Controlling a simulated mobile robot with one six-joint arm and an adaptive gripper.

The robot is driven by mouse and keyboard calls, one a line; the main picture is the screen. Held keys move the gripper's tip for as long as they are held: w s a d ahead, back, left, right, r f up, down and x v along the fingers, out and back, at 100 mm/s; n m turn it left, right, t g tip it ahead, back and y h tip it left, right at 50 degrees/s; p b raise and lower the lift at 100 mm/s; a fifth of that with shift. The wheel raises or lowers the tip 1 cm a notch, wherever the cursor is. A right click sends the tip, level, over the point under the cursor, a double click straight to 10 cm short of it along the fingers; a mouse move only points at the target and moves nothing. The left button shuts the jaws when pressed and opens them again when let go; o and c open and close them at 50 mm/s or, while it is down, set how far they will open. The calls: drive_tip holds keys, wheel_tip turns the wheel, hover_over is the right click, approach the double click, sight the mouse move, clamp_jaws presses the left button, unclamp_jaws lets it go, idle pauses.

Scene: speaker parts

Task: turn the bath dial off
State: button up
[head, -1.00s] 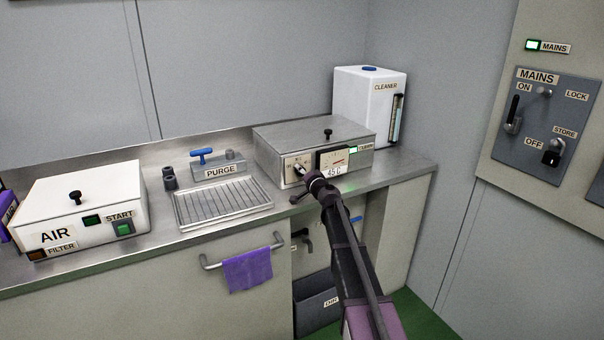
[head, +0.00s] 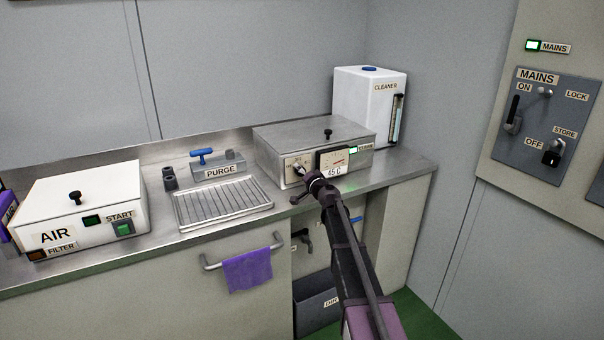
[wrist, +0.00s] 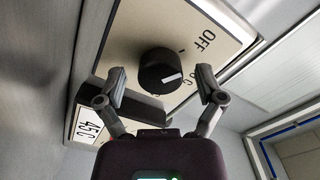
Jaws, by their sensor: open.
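The bath (head: 290,133) is a steel box with a lid knob on the bench in the head view. Its black dial (wrist: 153,68) sits on a cream plate in the wrist view. The dial's white mark points right, toward a partly hidden label ending in C, and away from the OFF label (wrist: 207,40) at upper right. My gripper (wrist: 160,84) is open, one finger on each side of the dial and slightly below its middle. I see no clear contact. In the head view my gripper (head: 302,188) is in front of the bath's front face.
A 45 C display (wrist: 88,126) sits beside the dial plate. A green lamp (head: 353,150) is lit on the bath. The cleaner tank (head: 362,105) stands behind at right. A drain rack (head: 222,202) and PURGE block (head: 220,172) lie left.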

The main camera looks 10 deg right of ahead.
drive_tip(key=v, duration=1.2)
idle(0.4)
